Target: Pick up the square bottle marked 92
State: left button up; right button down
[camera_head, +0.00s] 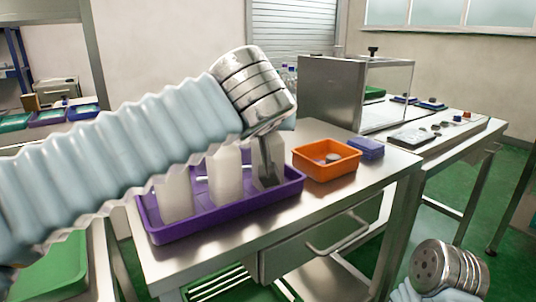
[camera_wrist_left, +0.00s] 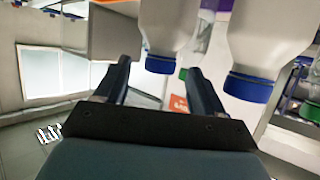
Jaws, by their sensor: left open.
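White bottles stand upright in a purple tray (camera_head: 222,222): a left bottle (camera_head: 173,196), a middle bottle (camera_head: 225,177) and one at the right end, largely hidden by my left gripper (camera_head: 268,178). No number 92 is legible. My left gripper points down at the right-end bottle. In the left wrist view its two fingers (camera_wrist_left: 160,82) are apart, and a blue-capped bottle (camera_wrist_left: 168,28) shows between and beyond them. I cannot tell whether they touch it. Another blue-capped bottle (camera_wrist_left: 265,40) is to the right.
An orange bin (camera_head: 326,160) with a dark round item stands right of the tray, with a blue box (camera_head: 366,148) beside it. A glass-sided metal case (camera_head: 355,90) stands behind. The steel table's front (camera_head: 235,250) is clear. My sleeved left arm hides the tray's left rear.

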pick_arm(q)
jog(key=p+x, duration=0.1)
jog(key=x, duration=0.5)
jog(key=shift+s+a+f, duration=0.1)
grip_shut()
